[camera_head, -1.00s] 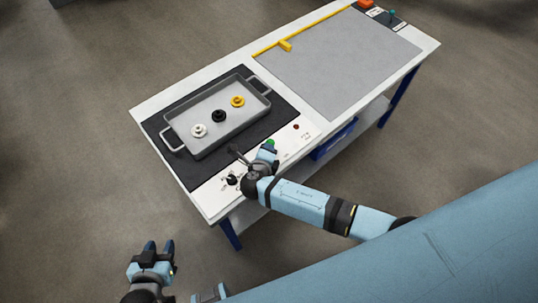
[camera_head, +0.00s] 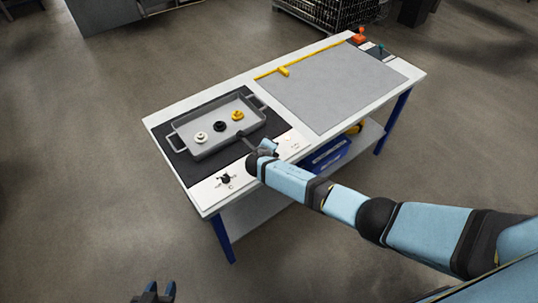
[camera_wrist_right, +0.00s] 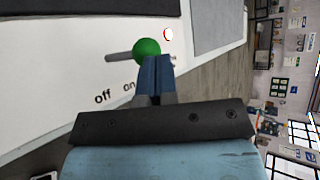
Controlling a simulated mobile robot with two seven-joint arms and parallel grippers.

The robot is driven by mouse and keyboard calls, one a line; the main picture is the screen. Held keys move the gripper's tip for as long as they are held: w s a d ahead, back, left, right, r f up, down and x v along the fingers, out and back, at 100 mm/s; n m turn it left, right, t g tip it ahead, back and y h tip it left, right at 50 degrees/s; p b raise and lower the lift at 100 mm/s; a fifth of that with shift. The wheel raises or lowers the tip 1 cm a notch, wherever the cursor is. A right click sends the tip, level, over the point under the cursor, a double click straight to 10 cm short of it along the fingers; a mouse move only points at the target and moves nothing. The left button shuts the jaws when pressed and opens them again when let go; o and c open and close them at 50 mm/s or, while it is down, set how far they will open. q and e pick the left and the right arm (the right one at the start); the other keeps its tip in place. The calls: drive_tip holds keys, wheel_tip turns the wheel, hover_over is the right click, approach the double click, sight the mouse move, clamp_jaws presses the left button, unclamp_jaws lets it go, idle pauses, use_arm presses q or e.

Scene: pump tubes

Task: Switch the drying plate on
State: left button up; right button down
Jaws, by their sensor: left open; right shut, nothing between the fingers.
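The drying plate (camera_head: 202,173) is the dark slab at the left of the table, under a grey tray. In the right wrist view a grey lever ends in a green ball (camera_wrist_right: 147,47), beside the printed words "off" and "on"; the ball points towards the "on" side. A small lamp (camera_wrist_right: 168,34) beyond it looks bright white with a red rim. My right gripper (camera_wrist_right: 158,64) is shut and empty, its tips right at the ball; I cannot tell whether they touch. In the head view my right gripper (camera_head: 263,148) hides the lever. My left gripper (camera_head: 154,291) is open, low at the bottom edge.
The tray (camera_head: 187,149) holds a white, a black and a yellow part. A black knob (camera_head: 225,179) sits on the front panel. A blue bin (camera_head: 328,154) stands on the shelf below.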

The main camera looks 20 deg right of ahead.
drive_tip(key=shift+w, duration=0.15)
use_arm(q)
drive_tip(key=shift+w+a+r+p, duration=0.1)
drive_tip(key=shift+w+r+p, duration=0.05)
drive_tip(key=shift+r+p, duration=0.4)
drive_tip(key=shift+w+r+p, duration=0.15)
drive_tip(key=shift+r+p, duration=0.35)
drive_tip(key=shift+r, duration=0.05)
use_arm(e)
drive_tip(key=shift+a+r, duration=0.1)
drive_tip(key=shift+r, duration=0.65)
use_arm(q)
drive_tip(key=shift+f, duration=0.1)
